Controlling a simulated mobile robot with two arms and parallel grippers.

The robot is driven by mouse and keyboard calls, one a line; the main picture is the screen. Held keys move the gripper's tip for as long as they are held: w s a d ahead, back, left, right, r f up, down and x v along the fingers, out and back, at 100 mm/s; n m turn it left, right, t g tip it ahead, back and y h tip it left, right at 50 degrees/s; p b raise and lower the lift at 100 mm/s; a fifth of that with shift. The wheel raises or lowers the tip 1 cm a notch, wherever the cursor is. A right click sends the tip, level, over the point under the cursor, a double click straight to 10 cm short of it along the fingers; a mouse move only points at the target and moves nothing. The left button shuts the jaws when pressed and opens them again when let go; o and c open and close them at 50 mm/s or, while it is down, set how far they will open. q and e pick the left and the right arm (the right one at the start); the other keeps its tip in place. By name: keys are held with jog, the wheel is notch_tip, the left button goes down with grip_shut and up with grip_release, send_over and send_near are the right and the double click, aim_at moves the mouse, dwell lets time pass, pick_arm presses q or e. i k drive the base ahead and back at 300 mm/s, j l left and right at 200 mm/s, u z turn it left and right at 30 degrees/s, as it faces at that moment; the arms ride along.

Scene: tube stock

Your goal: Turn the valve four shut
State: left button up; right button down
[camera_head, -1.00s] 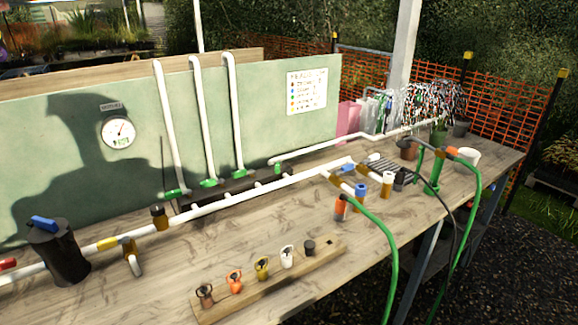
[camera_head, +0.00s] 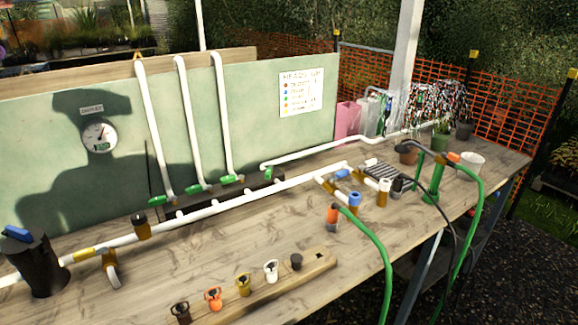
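Several green-handled valves sit in a row at the foot of the white pipes, in front of the green panel. From left to right are the first green valve (camera_head: 165,201), the second (camera_head: 196,188), the third (camera_head: 231,179) and a last one (camera_head: 266,172) where a white pipe (camera_head: 330,147) runs off to the right. No numbers are readable on them, so I cannot tell for sure which is valve four. The handles are too small to tell open from shut. Neither of my grippers is in view.
A long white main pipe (camera_head: 215,209) crosses the wooden bench (camera_head: 345,262). A black cylinder with a blue top (camera_head: 38,265) stands at left. A board (camera_head: 262,292) with several coloured fittings lies in front. Green hoses (camera_head: 381,262) hang at right. A gauge (camera_head: 99,136) is on the panel.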

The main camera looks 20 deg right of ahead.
aim_at(269, 170)
jog(key=i+l, duration=0.15)
jog(key=l, duration=0.2)
jog(key=i+l, duration=0.15)
jog(key=l, duration=0.2)
jog(key=i+l, duration=0.1)
jog(key=l, duration=0.25)
jog(key=i+l, duration=0.15)
jog(key=l, duration=0.25)
jog(key=i+l, duration=0.15)
jog(key=l, duration=0.2)
jog(key=i+l, duration=0.15)
jog(key=l, duration=0.2)
